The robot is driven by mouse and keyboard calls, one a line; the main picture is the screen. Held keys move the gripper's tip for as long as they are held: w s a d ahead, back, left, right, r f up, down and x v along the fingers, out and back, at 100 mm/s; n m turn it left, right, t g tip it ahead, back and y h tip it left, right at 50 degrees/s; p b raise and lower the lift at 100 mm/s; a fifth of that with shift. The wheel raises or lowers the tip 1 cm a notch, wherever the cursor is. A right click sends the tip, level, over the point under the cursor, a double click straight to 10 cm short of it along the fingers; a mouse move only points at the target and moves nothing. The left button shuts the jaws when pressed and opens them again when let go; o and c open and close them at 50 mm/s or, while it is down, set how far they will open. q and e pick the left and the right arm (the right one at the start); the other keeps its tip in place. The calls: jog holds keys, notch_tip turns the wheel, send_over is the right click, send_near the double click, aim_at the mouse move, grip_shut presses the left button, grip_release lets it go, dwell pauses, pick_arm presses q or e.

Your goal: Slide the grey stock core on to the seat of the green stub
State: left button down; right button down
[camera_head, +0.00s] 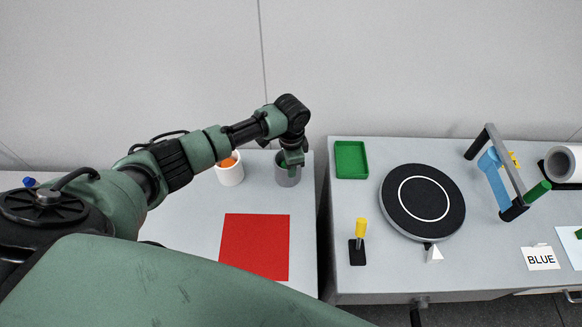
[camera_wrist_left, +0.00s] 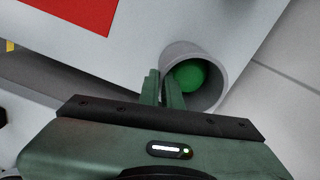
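A light grey hollow roll (camera_head: 566,164), which looks like the stock core, lies at the right edge and is cut off by the picture. A green stub (camera_head: 537,191) sticks out from the near end of a dark frame (camera_head: 506,168) on the right table. My left gripper (camera_head: 292,158) is far from both, at a grey cup (camera_head: 288,174) on the left table. In the left wrist view its fingers (camera_wrist_left: 162,87) are close together at the wall of the cup (camera_wrist_left: 217,92), one seemingly inside. A green ball (camera_wrist_left: 188,75) is in the cup. My right gripper is not in view.
A white cup (camera_head: 230,172) with something orange stands beside the grey cup. A red mat (camera_head: 254,246) lies in front. On the right table are a green tray (camera_head: 351,173), a black disc (camera_head: 422,226), a yellow-topped peg (camera_head: 360,228) and a BLUE card (camera_head: 540,258). A gap separates the tables.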

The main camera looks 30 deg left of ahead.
pick_arm(q)
jog(key=c, duration=1.5)
grip_release()
jog(key=shift+c, duration=0.2)
jog(key=shift+r, duration=0.1)
notch_tip(320, 180, up, 8)
jog(key=shift+f+b, duration=0.15)
jog(key=shift+b, duration=0.35)
jog(key=shift+f, duration=0.1)
